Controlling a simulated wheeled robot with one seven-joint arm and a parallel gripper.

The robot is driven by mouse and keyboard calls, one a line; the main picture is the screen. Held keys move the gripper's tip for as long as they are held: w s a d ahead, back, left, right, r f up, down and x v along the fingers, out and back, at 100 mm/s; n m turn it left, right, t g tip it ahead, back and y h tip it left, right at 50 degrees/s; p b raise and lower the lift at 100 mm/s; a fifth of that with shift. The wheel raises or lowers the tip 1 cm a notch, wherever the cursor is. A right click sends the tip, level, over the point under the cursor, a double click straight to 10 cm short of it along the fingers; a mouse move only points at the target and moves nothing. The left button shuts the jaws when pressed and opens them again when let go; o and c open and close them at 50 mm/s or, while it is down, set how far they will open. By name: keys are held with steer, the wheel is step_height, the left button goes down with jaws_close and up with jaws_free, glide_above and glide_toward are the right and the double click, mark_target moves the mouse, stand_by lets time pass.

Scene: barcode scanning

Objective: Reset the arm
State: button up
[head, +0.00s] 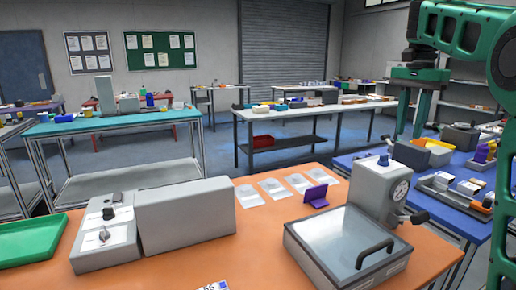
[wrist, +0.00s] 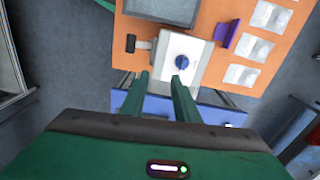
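My green arm (head: 455,28) reaches in from the right side of the head view, with its gripper (head: 411,125) pointing down above the right part of the scene. In the wrist view the gripper's two green fingers (wrist: 160,79) stand apart with nothing between them. Just past the fingertips in that view is a grey box machine (wrist: 188,46) with a blue knob (wrist: 182,62). The same machine stands on the orange table in the head view (head: 372,188). I cannot tell the exact gap between fingers and machine.
The orange table (head: 200,262) bears a glass-lidded box (head: 345,245), a grey control machine (head: 185,210), a purple stand (head: 318,196), several clear packets (head: 272,188) and a green tray (head: 28,240). A blue table (head: 462,222) with bins is at right.

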steer(key=s+d+f+n, duration=0.1)
steer(key=s+d+f, duration=0.1)
steer(key=s+f, duration=0.45)
steer(key=s+d+f+n, duration=0.2)
steer(key=s+f, duration=0.1)
steer(key=s, duration=0.6)
steer(key=s+a+f+n, duration=0.1)
steer(key=s+a+f, duration=0.1)
steer(key=s+f, duration=0.6)
steer(key=s+a+f+n, duration=0.2)
steer(key=s+a+f, duration=0.1)
steer(key=s+f, duration=0.5)
steer(key=s, duration=0.3)
steer(key=shift+a+f, duration=0.3)
steer(key=shift+f, duration=0.1)
steer(key=shift+s, duration=0.1)
steer(key=shift+w+f, duration=0.25)
steer(key=shift+w, duration=0.35)
